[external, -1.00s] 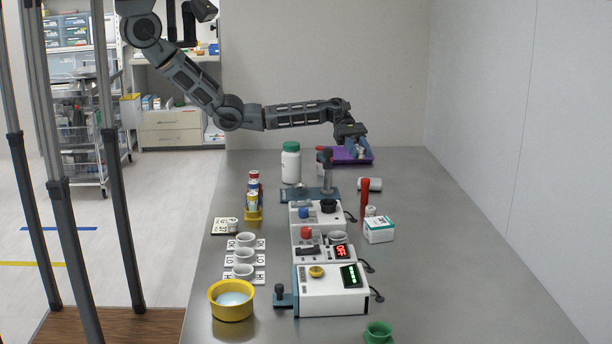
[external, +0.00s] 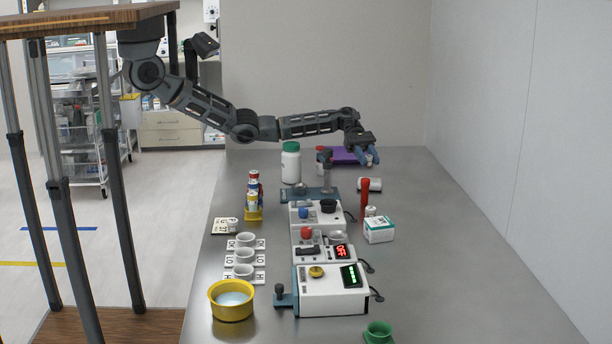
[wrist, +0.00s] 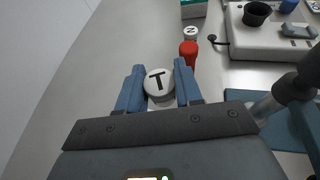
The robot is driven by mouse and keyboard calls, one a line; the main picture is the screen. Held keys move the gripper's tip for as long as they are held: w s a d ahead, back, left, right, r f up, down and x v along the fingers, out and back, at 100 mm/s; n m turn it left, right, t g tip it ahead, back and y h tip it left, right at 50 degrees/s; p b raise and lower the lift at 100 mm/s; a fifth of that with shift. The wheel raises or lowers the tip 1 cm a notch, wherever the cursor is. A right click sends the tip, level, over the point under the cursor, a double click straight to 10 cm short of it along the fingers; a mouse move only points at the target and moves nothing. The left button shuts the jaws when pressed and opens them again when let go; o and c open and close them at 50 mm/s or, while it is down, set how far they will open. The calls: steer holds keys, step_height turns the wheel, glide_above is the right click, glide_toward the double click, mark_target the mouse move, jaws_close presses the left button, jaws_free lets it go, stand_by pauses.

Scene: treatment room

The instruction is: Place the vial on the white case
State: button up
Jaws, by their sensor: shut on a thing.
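My gripper (wrist: 158,88) is shut on a white vial (wrist: 158,82) whose round top bears a black letter T. In the external view my gripper (external: 369,158) holds the vial above the far part of the grey table, by the purple tray. The fingers hide most of the vial's body. A white box with a teal edge (external: 379,231) sits on the table nearer the external camera. White device housings (external: 331,292) stand in a row left of it. I cannot tell which of these is the white case.
A white bottle with a green cap (external: 291,164) stands to the left. The purple tray (external: 345,155) lies behind. The table's right side is mostly clear.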

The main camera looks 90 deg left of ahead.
mark_target(371, 161)
steer(key=w+a+f+b, duration=0.1)
steer(key=a+f+b, duration=0.1)
steer(key=b, duration=0.2)
steer(key=shift+w+a+f+b, duration=0.15)
steer(key=shift+w+b, duration=0.05)
steer(key=shift+b, duration=0.2)
steer(key=shift+w+a+b, duration=0.15)
steer(key=shift+a+b, duration=0.25)
steer(key=shift+b, duration=0.2)
step_height(371, 161, down, 4)
steer(key=b, duration=0.5)
steer(key=o, duration=1)
steer(key=p+v, duration=0.1)
steer(key=v, duration=1.1)
